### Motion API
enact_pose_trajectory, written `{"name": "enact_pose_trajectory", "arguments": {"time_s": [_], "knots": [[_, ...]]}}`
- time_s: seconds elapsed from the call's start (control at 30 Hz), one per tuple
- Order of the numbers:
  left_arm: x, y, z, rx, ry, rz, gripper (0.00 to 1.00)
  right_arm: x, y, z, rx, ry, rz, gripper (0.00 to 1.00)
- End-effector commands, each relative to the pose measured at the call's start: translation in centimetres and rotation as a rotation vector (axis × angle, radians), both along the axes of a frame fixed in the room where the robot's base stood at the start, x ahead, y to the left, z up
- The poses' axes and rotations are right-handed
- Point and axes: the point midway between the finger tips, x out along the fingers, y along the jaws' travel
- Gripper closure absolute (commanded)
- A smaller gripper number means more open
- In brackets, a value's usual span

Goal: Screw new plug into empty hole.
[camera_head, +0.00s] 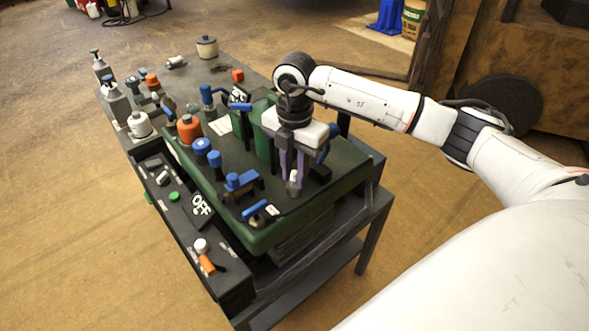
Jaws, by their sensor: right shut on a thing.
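My right gripper (291,178) points down over the near right part of the green machine top (262,193). Its fingers are shut on a small white-topped plug (294,177) with a greyish lower part. The plug looks upright, with its lower end at or just above the machine's dark top face. I cannot tell whether it sits in a hole, and the empty hole itself does not show. My left gripper is not in the picture.
Blue-handled valves (241,182), blue caps (201,146) and an orange cap (189,128) stand left of the gripper. A green block (264,135) rises behind it. A dark tray (205,240) with loose parts and an OFF tag (202,206) runs along the left side.

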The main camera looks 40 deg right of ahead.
Motion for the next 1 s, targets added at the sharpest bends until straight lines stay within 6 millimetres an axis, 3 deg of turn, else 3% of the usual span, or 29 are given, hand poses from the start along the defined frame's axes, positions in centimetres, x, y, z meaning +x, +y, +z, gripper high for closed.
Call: {"name": "enact_pose_trajectory", "arguments": {"time_s": [0.13, 0.4, 0.43, 0.57, 0.83, 1.0], "knots": [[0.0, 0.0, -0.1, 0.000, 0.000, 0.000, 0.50, 0.0, -0.1, 0.0, -0.002, -0.002, -0.098, 1.00], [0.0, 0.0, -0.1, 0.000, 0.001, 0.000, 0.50, 0.0, -0.1, 0.0, -0.001, -0.001, -0.103, 1.00], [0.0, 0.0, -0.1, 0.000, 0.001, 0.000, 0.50, 0.0, -0.1, 0.0, -0.001, -0.001, -0.102, 0.75], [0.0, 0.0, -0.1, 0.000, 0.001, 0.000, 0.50, 0.0, 0.0, 0.0, -0.001, -0.001, -0.101, 0.57], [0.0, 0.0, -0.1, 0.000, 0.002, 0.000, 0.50, 0.0, 0.0, 0.1, 0.000, -0.001, -0.100, 0.57], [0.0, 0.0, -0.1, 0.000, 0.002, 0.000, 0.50, 0.1, 0.0, 1.4, 0.001, -0.003, -0.100, 0.57]]}}
